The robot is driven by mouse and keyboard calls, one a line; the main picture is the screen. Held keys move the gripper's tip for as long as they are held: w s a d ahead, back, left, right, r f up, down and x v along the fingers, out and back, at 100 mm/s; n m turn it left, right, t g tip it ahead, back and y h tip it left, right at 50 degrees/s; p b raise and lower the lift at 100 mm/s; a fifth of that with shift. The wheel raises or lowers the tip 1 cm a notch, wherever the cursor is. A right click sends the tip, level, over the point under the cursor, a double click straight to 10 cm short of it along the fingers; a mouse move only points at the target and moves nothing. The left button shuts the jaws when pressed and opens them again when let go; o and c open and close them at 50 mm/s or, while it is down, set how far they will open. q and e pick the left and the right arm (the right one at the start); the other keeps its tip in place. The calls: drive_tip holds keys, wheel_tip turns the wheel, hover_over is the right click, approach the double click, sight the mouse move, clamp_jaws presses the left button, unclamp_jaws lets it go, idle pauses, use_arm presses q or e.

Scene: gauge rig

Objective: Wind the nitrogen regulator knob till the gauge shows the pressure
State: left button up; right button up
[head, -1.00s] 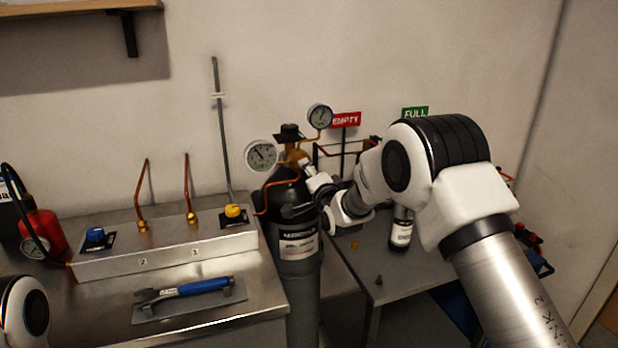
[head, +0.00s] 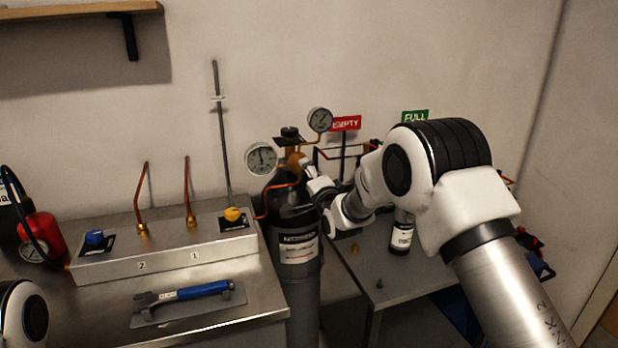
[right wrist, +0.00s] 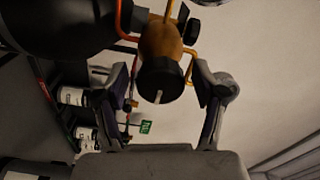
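The nitrogen cylinder (head: 297,272) is dark grey and upright, with a brass regulator (head: 295,160) on top. The large left gauge (head: 261,159) has its needle pointing about straight up; its figures are too small to read. A smaller gauge (head: 320,120) sits to the right. In the right wrist view, the black regulator knob (right wrist: 160,82) bears a white mark pointing down. My right gripper (right wrist: 161,74) is open, its fingers on either side of the knob with gaps showing. In the head view the right gripper (head: 309,172) hides the knob. My left gripper is out of view.
A steel bench at left holds a manifold box (head: 165,250) with blue and yellow knobs, and a wrench (head: 185,293). A red EMPTY sign (head: 346,123) and green FULL sign (head: 414,116) stand behind my right arm. A small bottle (head: 402,235) stands on the right table.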

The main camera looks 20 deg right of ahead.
drive_tip(key=shift+s, duration=0.1)
drive_tip(key=s, duration=1.1)
drive_tip(key=shift+s+d, duration=0.2)
drive_tip(key=shift+s, duration=0.2)
